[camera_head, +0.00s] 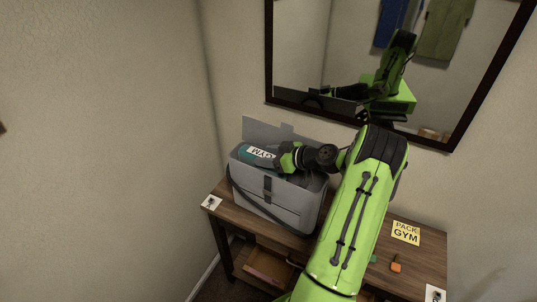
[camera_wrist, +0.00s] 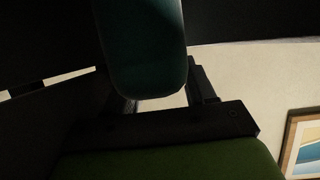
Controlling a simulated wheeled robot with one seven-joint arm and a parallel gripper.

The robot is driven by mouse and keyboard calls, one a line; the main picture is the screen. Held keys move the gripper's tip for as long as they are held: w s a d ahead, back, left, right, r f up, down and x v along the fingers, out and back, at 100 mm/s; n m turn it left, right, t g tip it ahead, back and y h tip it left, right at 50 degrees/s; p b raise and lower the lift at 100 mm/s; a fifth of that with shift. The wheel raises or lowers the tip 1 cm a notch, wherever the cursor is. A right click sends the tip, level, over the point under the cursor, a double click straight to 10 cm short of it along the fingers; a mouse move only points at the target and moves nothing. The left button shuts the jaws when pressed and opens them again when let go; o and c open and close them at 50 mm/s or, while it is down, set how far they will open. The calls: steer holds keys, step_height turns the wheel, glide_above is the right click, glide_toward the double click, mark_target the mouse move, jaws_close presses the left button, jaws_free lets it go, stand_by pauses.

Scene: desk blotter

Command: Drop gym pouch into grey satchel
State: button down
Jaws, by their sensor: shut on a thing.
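The grey satchel (camera_head: 268,198) stands on the wooden table with its flap raised at the back and its mouth open. The gym pouch (camera_head: 249,154) is teal with a white label reading GYM; it lies at the satchel's mouth, near the left end. My gripper (camera_head: 283,158) is shut on the pouch's right end, over the satchel opening. In the wrist view the dark teal pouch (camera_wrist: 145,50) sits between my fingers (camera_wrist: 160,100). The pouch's underside is hidden, so I cannot tell whether it touches the satchel's inside.
A yellow PACK GYM note (camera_head: 405,232) and a small orange item (camera_head: 396,267) lie on the table (camera_head: 425,259) to the right. A mirror (camera_head: 340,50) hangs on the wall behind. An open drawer (camera_head: 268,268) shows below the table front.

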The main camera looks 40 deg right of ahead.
steer(key=shift+c, duration=1.4)
jaws_free()
step_height(320, 180, up, 14)
steer(key=p, duration=0.6)
steer(key=shift+p, duration=0.3)
